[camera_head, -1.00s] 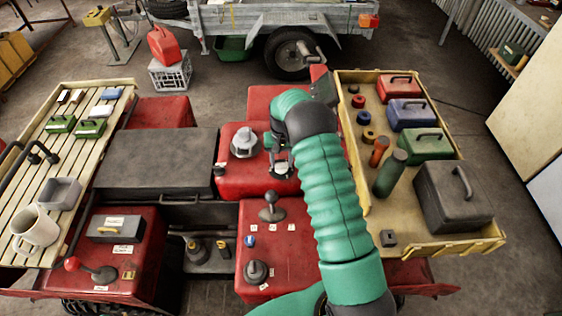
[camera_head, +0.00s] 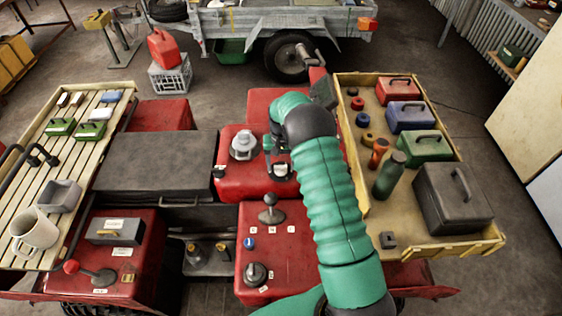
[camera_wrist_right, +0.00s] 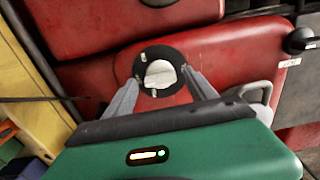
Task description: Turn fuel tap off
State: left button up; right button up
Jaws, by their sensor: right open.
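The fuel tap appears to be the pale knob (camera_wrist_right: 160,74) on a black round plate with small white labels, on a red panel in the right wrist view. In the head view, the tap's plate (camera_head: 281,173) shows only partly under my right gripper (camera_head: 277,160). In the right wrist view, my right gripper (camera_wrist_right: 161,78) is open, with its two grey fingers apart on either side of the knob. Whether the fingers touch it cannot be told. My left gripper is not in view.
A grey cap (camera_head: 243,146) stands just left of the tap. The yellow tray (camera_head: 420,235) on the right holds toolboxes and bottles. A slatted rack (camera_head: 33,172) is on the left.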

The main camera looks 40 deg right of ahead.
jog(key=shift+w+r, duration=0.1)
jog(key=shift+r, duration=0.25)
notch_tip(320, 180, up, 16)
jog(key=b, duration=0.2)
jog(key=shift+b, duration=0.3)
jog(key=shift+d, duration=0.1)
jog(key=s+a+f+n+t, duration=0.1)
jog(key=s+a+f+n, duration=0.3)
jog(key=s+a, duration=0.5)
jog(key=s+a+f+n+t+b, duration=0.1)
jog(key=s+a+f+n, duration=0.3)
jog(key=s+a, duration=0.5)
jog(key=a+f, duration=0.1)
jog(key=a, duration=0.6)
jog(key=shift+s+a+t+b, duration=0.15)
jog(key=shift+s+t+b, duration=0.15)
jog(key=shift+f, duration=0.15)
